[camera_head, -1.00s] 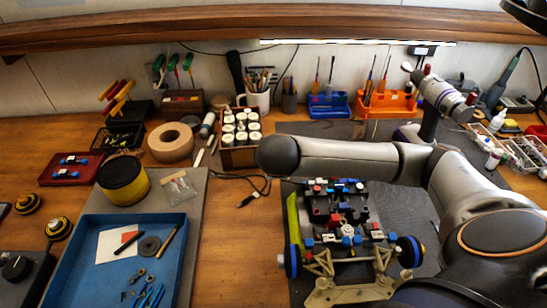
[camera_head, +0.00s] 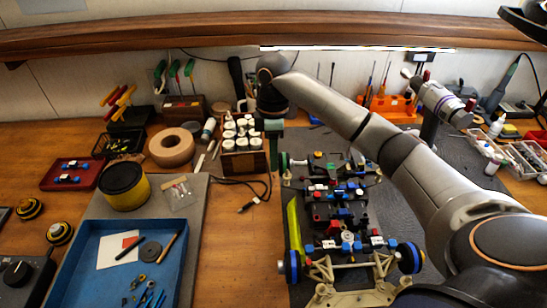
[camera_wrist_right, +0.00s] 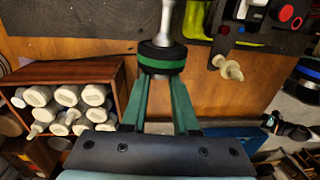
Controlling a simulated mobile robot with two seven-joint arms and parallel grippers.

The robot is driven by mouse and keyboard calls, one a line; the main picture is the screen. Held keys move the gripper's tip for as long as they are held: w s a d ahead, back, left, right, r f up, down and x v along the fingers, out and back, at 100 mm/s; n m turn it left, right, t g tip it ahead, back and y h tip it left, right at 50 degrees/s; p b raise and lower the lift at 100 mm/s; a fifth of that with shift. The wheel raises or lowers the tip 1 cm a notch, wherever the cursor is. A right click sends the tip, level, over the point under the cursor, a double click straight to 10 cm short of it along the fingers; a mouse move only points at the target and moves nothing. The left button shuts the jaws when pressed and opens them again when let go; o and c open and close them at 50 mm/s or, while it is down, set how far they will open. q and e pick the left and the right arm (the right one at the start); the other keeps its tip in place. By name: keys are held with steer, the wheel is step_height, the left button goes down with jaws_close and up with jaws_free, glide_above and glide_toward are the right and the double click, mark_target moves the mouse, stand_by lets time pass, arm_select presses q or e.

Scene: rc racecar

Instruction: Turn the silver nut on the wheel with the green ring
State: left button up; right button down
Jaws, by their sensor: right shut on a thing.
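The racecar (camera_head: 336,215) lies on the dark mat in the head view. The wheel with the green ring (camera_head: 284,163) is at its far left corner, on the axle; it also shows in the right wrist view (camera_wrist_right: 161,61). My right gripper (camera_wrist_right: 160,80) has its green fingers converging at the wheel's outer face. They are shut on the small silver nut (camera_wrist_right: 160,78) at the wheel's centre, mostly hidden between the fingertips. In the head view the right gripper (camera_head: 274,160) hangs down just left of the wheel. My left gripper is out of view.
A wooden box of white-capped bottles (camera_head: 243,157) stands close left of my right gripper. Wheels with blue rings (camera_head: 291,264) are at the car's near end. A blue tray (camera_head: 175,245) lies left, with bare table (camera_head: 232,250) between it and the mat.

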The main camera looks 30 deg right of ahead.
steer(key=shift+w+d+g+y, duration=0.15)
steer(key=shift+g+y, duration=0.1)
steer(key=shift+g, duration=0.25)
steer(key=shift+w+a+g+y, duration=0.1)
steer(key=shift+g+y, duration=0.15)
steer(key=shift+g, duration=0.25)
steer(key=shift+f, duration=0.1)
steer(key=shift+d, duration=0.1)
steer(key=c, duration=0.6)
jaws_free()
steer(key=shift+c, duration=0.2)
steer(key=v, duration=1.2)
steer(key=shift+w+d+r, duration=0.15)
steer(key=shift+w+r, duration=0.05)
steer(key=shift+r, duration=0.05)
